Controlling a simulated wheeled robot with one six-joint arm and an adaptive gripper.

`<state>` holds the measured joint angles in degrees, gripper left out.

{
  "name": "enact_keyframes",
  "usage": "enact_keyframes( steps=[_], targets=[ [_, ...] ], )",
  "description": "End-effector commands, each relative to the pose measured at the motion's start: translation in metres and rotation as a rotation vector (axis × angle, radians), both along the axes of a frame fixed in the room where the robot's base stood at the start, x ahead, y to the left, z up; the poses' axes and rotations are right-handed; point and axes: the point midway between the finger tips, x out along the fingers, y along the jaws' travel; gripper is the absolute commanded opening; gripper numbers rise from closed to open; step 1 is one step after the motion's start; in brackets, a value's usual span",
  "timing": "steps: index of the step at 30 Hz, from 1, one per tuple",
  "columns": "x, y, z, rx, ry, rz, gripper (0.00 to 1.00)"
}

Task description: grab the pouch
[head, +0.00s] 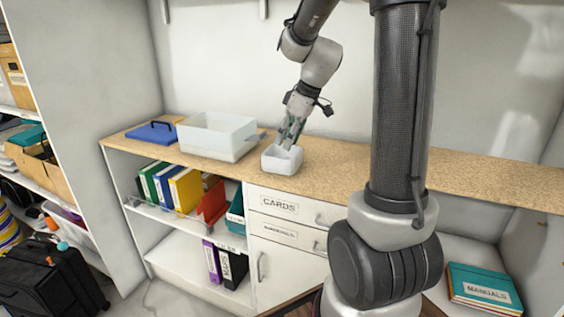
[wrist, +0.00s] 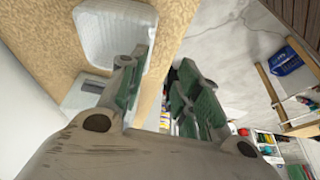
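I cannot make out a pouch for certain in either view. My gripper (head: 291,135) is at a small white open bin (head: 282,160) on the wooden counter. In the wrist view its two green-grey fingers (wrist: 164,62) stand apart with nothing visible between them. The left finger overlaps the rim of the white bin (wrist: 112,35); I cannot tell whether it is inside or outside the wall. The visible part of the bin's inside looks empty in the wrist view; the gripper hides part of it in the head view.
A larger translucent bin (head: 216,137) and a blue lid-like item (head: 152,132) stand left on the counter (head: 345,158). Binders (head: 185,190) fill the shelf below. A dark suitcase (head: 50,280) stands at lower left. The counter right of the small bin is clear until my column blocks the view.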

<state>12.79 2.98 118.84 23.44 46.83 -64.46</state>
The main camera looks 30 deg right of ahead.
Motion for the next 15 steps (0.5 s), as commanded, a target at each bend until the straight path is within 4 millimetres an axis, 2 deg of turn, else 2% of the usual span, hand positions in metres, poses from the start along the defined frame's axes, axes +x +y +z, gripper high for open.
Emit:
enact_keyframes(
  steps=[3,6,15],
  targets=[
    [0.019,-0.008,-0.016,0.001,-0.011,0.046,0.33],
    [0.027,-0.008,-0.027,0.003,-0.017,0.063,0.33],
    [0.035,0.003,-0.064,0.001,-0.015,0.067,0.33]
  ],
)
